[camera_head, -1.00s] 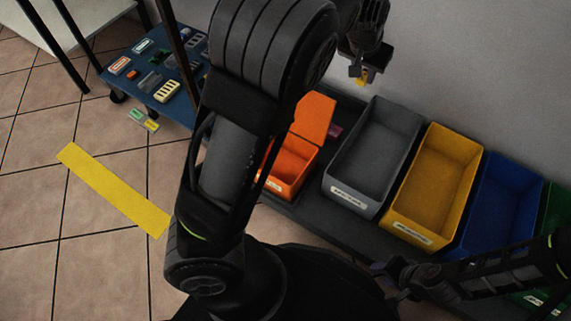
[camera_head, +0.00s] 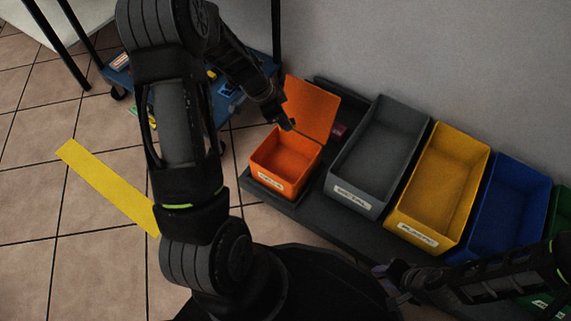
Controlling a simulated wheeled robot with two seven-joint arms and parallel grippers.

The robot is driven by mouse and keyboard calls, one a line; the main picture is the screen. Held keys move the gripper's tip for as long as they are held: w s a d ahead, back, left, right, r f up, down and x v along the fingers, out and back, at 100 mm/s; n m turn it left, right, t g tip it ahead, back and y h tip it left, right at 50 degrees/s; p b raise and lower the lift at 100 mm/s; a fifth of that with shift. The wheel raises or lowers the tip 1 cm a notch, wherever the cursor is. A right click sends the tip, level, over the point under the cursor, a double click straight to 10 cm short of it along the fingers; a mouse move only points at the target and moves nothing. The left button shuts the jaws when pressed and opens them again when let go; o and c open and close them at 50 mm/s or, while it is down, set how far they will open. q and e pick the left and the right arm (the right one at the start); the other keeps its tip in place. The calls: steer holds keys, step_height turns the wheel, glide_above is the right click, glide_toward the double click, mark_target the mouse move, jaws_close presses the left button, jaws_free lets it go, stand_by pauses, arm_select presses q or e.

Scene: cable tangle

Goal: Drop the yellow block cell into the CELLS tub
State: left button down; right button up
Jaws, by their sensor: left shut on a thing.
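My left gripper (camera_head: 287,123) is at the back left of the orange tub (camera_head: 289,184), close to its raised orange lid (camera_head: 312,108). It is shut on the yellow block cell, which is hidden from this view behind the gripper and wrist. The orange tub stands open, and its inside looks empty. The small white label on its front looks like CELLS but is blurred. My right gripper (camera_head: 385,277) is low at the front right, beside the dark shelf. Its jaws are too small and dark to judge.
A grey tub (camera_head: 356,191), a yellow tub (camera_head: 409,227), a blue tub (camera_head: 507,203) and a green tub (camera_head: 561,215) stand in a row to the right. A blue cart (camera_head: 232,103) with small parts is behind my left arm. Yellow tape (camera_head: 105,185) marks the floor.

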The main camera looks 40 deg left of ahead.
arm_select(q)
steer(key=shift+s+a+f+m, duration=0.3)
steer(key=shift+s+a, duration=0.15)
steer(key=shift+f, duration=0.1)
step_height(320, 180, down, 6)
steer(key=b, duration=0.4)
steer(key=c, duration=1.1)
jaws_free()
